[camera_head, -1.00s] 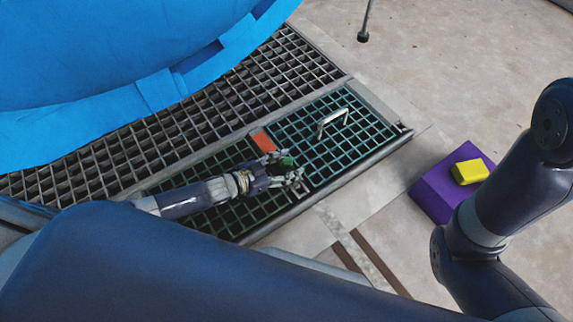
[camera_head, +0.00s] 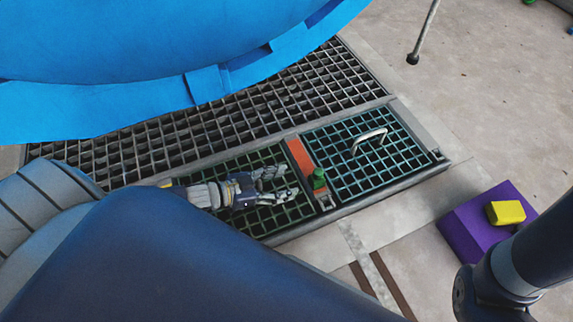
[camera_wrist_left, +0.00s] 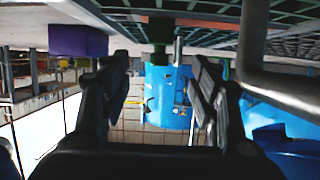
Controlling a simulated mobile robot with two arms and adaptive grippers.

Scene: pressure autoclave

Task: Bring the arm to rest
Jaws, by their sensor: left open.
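My left gripper (camera_head: 283,184) is open above the green grating (camera_head: 228,163), its fingers pointing right. A small green knob (camera_head: 318,178) stands upright beside an orange-red strip (camera_head: 300,155) in the grating. The knob is a short way beyond the fingertips, apart from them. The left wrist view looks upside down; there the two fingers of my left gripper (camera_wrist_left: 160,95) are spread with nothing held between them, and the green knob (camera_wrist_left: 160,57) shows beyond. My right arm shows at the right of the head view, but its gripper is out of view.
A grating panel with a metal handle (camera_head: 370,138) lies right of the knob. A big blue curved body (camera_head: 150,50) rises at the upper left. A purple block (camera_head: 470,225) with a yellow block (camera_head: 506,212) on it sits by my right arm. The floor at the upper right is mostly clear.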

